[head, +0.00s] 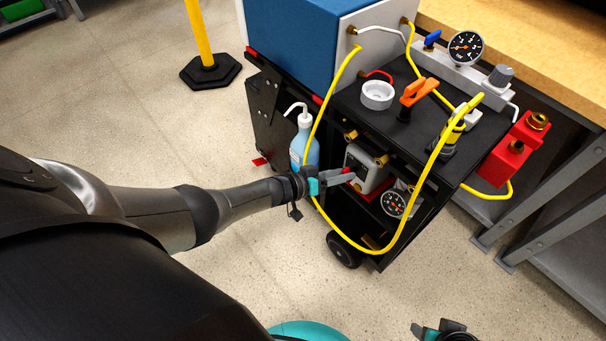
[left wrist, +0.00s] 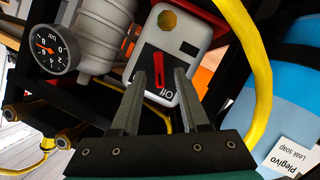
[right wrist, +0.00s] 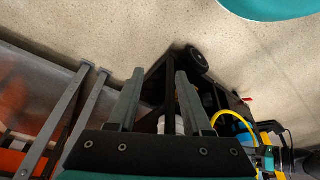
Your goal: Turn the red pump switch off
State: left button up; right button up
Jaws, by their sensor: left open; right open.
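The white pump box (head: 368,168) sits on the cart's lower shelf. Its red switch (left wrist: 159,72) is on a dark panel in the left wrist view, with the word "Off" printed at the panel's lower edge. The switch lies roughly lengthwise between the fingertips of my open left gripper (left wrist: 160,82). Whether either finger touches it I cannot tell. In the head view my left gripper (head: 345,177) is at the front of the pump, with a bit of red at its tips. My right gripper (right wrist: 160,78) is open and empty, low at the bottom right of the head view.
A yellow hose (head: 388,247) loops in front of the cart's open side. A blue soap bottle (head: 304,147) stands left of the pump, close to my left wrist. A gauge (head: 394,204) is right of the pump. The cart's black top (head: 345,106) holds several fittings.

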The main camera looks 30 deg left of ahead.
pick_arm(q)
jog(key=p+v, duration=0.6)
jog(key=v, duration=0.7)
jog(key=shift+p, duration=0.3)
pick_arm(e)
jog(key=s+d+f, duration=0.2)
jog(key=s+f, duration=0.1)
jog(key=f, duration=0.3)
jog(key=s+d+f+g, duration=0.1)
jog(key=s+d+f, duration=0.1)
jog(key=s+f, duration=0.2)
jog(key=shift+f+h, duration=0.3)
jog(key=shift+f, duration=0.95)
pick_arm(q)
jog(key=shift+s, duration=0.15)
